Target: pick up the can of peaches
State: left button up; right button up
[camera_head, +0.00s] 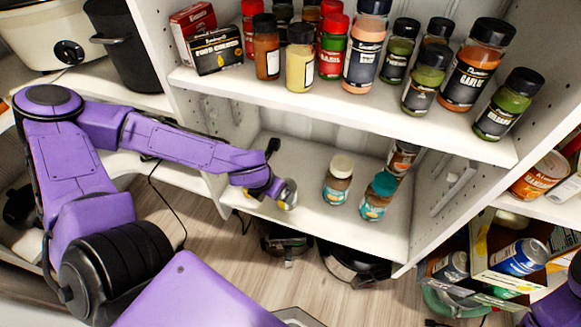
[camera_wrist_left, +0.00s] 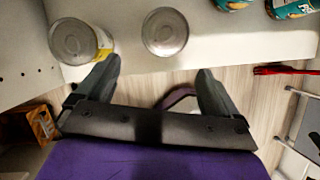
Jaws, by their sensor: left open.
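A metal-topped can with a yellow label (camera_wrist_left: 76,42) stands on the lower shelf in the left wrist view. A second can (camera_wrist_left: 165,32) stands to its right, seen from above with its label hidden. I cannot read which one is peaches. In the head view one can (camera_head: 289,194) shows at the lower shelf's front, right at my left gripper (camera_head: 274,172); the other is not clear there. My left gripper is open, and in the wrist view its fingers (camera_wrist_left: 158,82) are spread with nothing clearly between them. My right gripper is out of view.
Teal-labelled jars (camera_head: 378,196) and a white-lidded jar (camera_head: 338,180) stand right of the cans on the lower shelf (camera_head: 310,226). The spice shelf (camera_head: 340,108) hangs above. Side panels bound the bay. Floor space shows in front.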

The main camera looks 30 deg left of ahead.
pick_arm(q)
jog(key=b+x, duration=0.1)
jog(key=x, duration=0.2)
jog(key=w+b+x, duration=0.1)
jog(key=b+x, duration=0.1)
jog(key=x, duration=0.2)
jog(key=b+x, duration=0.1)
jog(key=x, duration=0.2)
jog(key=shift+w+d+b, duration=0.1)
jog(key=shift+w+b, duration=0.3)
jog(key=shift+r, duration=0.1)
jog(key=shift+s, duration=0.1)
jog(key=c, duration=1.4)
jog(key=shift+r, duration=0.15)
